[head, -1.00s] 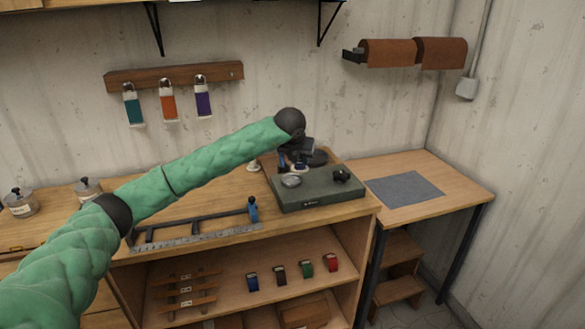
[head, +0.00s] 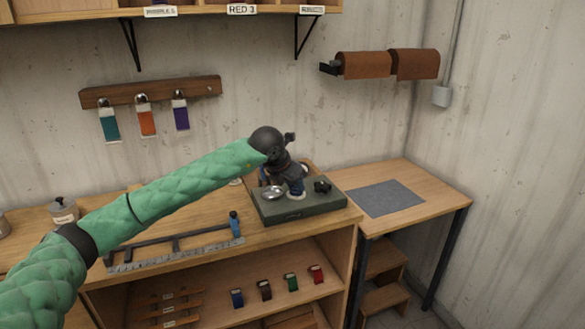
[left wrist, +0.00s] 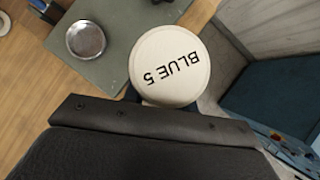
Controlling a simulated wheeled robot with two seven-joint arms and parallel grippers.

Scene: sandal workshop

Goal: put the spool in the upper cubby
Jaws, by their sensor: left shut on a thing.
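The spool (left wrist: 168,65) shows in the left wrist view as a round cream end face marked "BLUE 5", with a little dark blue beside it. My left gripper (head: 292,184) is shut on it, over the dark green scale-like box on the bench; its fingers are small and partly hidden in the head view. The upper cubby unit (head: 190,14) shows only its lower edge at the top of the head view, with labels, one reading "RED 3". The cubby insides are mostly cut off. My right gripper is not in view.
The green box (head: 305,207) has a round metal dish (head: 273,192) and a dark knob. A black rail frame with a ruler (head: 175,251) lies on the bench. Tags hang on the wall rack (head: 150,91). A side table (head: 430,200) with a grey mat stands at right.

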